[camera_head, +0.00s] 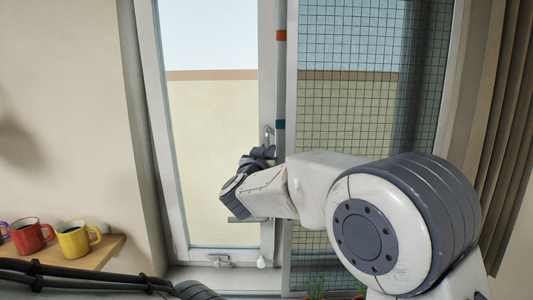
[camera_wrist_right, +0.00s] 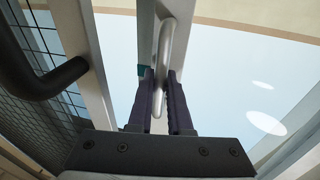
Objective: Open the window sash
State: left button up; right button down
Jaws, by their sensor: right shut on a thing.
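The window sash (camera_head: 266,60) is a white frame around a tall clear pane, left of centre in the head view. I cannot tell whether it stands slightly ajar. Its silver handle (camera_head: 268,132) is on the right stile. My right gripper (camera_head: 264,152) is at that handle, and my wrist partly hides it. In the right wrist view, the handle is a metal loop (camera_wrist_right: 167,45) running down between the two dark fingers of my right gripper (camera_wrist_right: 161,92), which are shut on it. My left gripper is not in view.
A mesh screen (camera_head: 345,50) covers the opening at right, beside a brown curtain (camera_head: 500,130). A wooden shelf (camera_head: 103,252) with red (camera_head: 30,237) and yellow (camera_head: 74,241) mugs is at lower left. A metal stay (camera_head: 220,261) and plants (camera_head: 316,289) are along the bottom.

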jog(key=c, duration=0.8)
grip_release()
jog(key=shift+c, duration=0.2)
jog(key=shift+s+a, duration=0.1)
jog(key=shift+s, duration=0.1)
jog(key=b+v, duration=0.3)
jog(key=v, duration=0.7)
jog(key=shift+b, duration=0.4)
